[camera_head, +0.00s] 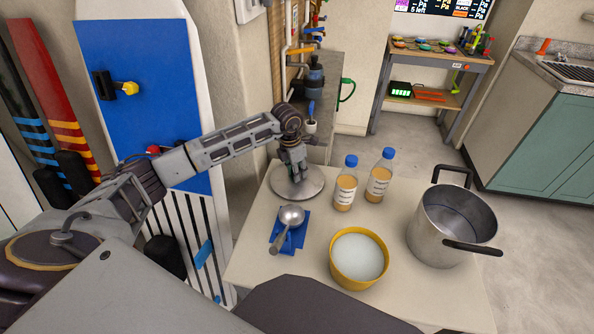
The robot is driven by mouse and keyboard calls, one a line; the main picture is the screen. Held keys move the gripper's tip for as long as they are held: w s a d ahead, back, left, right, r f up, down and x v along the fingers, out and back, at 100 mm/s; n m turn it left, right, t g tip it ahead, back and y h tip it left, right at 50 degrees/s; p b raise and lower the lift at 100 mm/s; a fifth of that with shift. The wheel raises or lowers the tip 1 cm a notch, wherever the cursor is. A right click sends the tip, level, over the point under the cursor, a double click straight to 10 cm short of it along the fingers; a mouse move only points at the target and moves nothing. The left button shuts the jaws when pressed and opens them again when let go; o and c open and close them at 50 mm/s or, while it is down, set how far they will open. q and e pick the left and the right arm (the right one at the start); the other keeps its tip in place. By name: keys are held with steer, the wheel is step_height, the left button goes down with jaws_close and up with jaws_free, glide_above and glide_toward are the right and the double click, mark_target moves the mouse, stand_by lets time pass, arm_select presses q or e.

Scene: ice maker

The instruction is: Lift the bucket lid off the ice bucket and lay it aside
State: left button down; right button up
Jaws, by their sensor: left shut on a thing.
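The bucket lid (313,185) is a round grey metal disc, flat and level at the table's back left corner. My left gripper (297,174) points down over it and is shut on it near its middle; the fingers hide the grip point. The lid appears to be at the tabletop, but I cannot tell whether it touches. The yellow bucket (341,276) stands open near the table's front, with pale white contents (358,257) inside. It is apart from the lid. My right gripper is not in view.
The pale table (258,235) also holds a metal scoop (291,216) on a blue cloth (285,239), two blue-capped bottles (345,190) (379,181) right of the lid, and a large steel pot (436,235) at the right. A blue-and-white panel (140,60) stands left.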

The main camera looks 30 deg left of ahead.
arm_select(q)
steer(key=shift+f, duration=0.1)
steer(key=c, duration=1.1)
jaws_free()
steer(key=shift+s+a+r, duration=0.15)
steer(key=shift+s+r, duration=0.1)
steer(key=shift+r, duration=1.75)
steer(key=shift+s+a+r, duration=0.2)
steer(key=shift+s+r, duration=0.05)
steer(key=shift+r, duration=1.7)
steer(key=shift+s+a+r, duration=0.15)
steer(key=shift+s+r, duration=0.1)
steer(key=shift+r, duration=1.75)
steer(key=shift+s+f, duration=0.1)
